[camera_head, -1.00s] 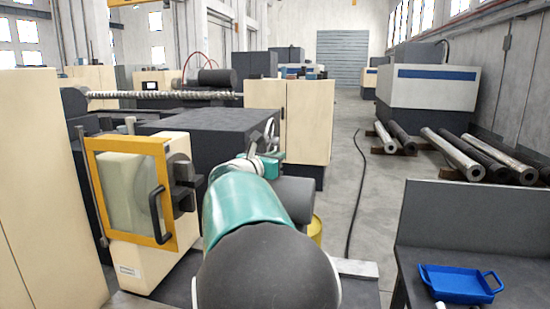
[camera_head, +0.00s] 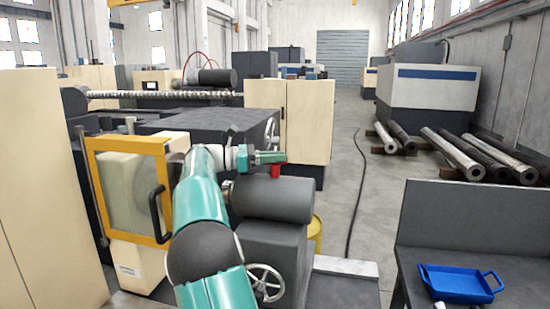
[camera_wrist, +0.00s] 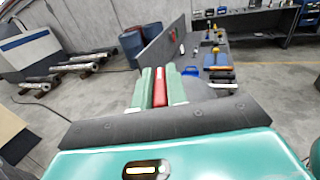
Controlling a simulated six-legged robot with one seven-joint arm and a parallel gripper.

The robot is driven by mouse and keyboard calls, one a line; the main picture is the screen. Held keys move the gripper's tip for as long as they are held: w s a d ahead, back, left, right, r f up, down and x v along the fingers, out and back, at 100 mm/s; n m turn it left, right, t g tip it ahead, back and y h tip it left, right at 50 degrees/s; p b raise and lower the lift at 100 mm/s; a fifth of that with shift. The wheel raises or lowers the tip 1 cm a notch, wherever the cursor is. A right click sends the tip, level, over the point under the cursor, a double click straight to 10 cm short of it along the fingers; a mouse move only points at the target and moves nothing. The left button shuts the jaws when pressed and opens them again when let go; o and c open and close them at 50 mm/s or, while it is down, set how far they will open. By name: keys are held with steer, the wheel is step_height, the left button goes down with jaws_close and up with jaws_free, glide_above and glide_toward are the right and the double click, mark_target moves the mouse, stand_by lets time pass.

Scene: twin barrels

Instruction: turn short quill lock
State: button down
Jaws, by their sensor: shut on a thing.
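My gripper (camera_head: 272,158) is shut on a red handle (camera_head: 275,170), which shows just below the fingertips in the head view. In the wrist view the handle (camera_wrist: 160,88) lies between the two green fingers. A dark grey barrel (camera_head: 275,198) lies horizontally on a machine just below and nearer than the gripper. The handle looks like a lock lever; where its lower end meets the machine is hidden.
A handwheel (camera_head: 265,283) is on the near machine's front; another wheel (camera_head: 270,130) stands behind my gripper. A yellow-framed guard door (camera_head: 130,190) is at left. A bench with a blue tray (camera_head: 457,283) stands at right.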

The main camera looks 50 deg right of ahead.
steer(key=shift+m+g+y, duration=1.1)
steer(key=shift+m+y, duration=0.1)
steer(key=shift+y, duration=0.3)
steer(key=shift+m+g+y, duration=0.4)
steer(key=shift+m+y, duration=0.1)
steer(key=shift+y, duration=0.2)
steer(key=shift+r+m+y, duration=0.15)
steer(key=shift+m+y, duration=0.25)
steer(key=shift+y, duration=0.1)
steer(key=c, duration=1.4)
jaws_free()
